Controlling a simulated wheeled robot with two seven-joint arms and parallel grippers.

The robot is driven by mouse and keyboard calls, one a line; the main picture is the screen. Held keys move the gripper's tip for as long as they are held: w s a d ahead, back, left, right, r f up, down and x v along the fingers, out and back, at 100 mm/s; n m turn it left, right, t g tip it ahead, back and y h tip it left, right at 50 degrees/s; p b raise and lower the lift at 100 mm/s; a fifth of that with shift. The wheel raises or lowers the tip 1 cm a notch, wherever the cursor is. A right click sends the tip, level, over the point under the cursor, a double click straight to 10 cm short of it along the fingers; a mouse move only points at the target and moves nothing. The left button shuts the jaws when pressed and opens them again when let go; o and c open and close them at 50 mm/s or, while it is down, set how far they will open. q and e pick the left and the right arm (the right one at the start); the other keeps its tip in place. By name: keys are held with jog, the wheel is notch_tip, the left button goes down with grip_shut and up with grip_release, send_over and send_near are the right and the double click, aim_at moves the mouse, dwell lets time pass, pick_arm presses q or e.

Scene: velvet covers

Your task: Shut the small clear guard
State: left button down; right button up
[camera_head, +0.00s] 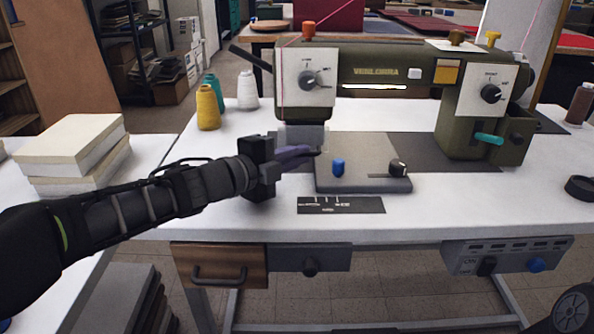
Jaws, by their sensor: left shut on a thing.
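The small clear guard (304,135) shows as a pale see-through panel below the needle head of the green sewing machine (385,75). Its lower part is hidden by my left gripper, so I cannot make out its exact angle. My left gripper (314,153) reaches in from the left at the guard, just left of the raised plate. Its dark fingers are together, shut on the guard's lower edge; the contact itself is hard to see.
A grey plate (350,180) with a blue knob (338,167) and a black knob (398,168) lies right of the gripper. Thread spools (208,107) stand behind the arm. Stacked pale blocks (75,147) are at left.

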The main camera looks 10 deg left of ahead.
pick_arm(q)
jog(key=shift+f, duration=0.2)
jog(key=shift+r, duration=0.1)
pick_arm(e)
jog(key=shift+w+f, duration=0.15)
jog(key=shift+f, duration=0.25)
pick_arm(q)
jog(key=c, duration=1.5)
grip_release()
jog(key=shift+s+a+r+p, duration=0.2)
jog(key=shift+s+a+p, duration=0.1)
jog(key=shift+s, duration=0.1)
jog(key=p+v, duration=0.2)
jog(key=v, duration=0.4)
jog(key=shift+s, duration=0.1)
jog(key=shift+s+a+f, duration=0.15)
jog(key=shift+s, duration=0.1)
pick_arm(e)
jog(key=r, duration=0.2)
jog(key=shift+s+a+r, duration=0.1)
jog(key=shift+s+r, duration=0.2)
jog(key=shift+r, duration=0.05)
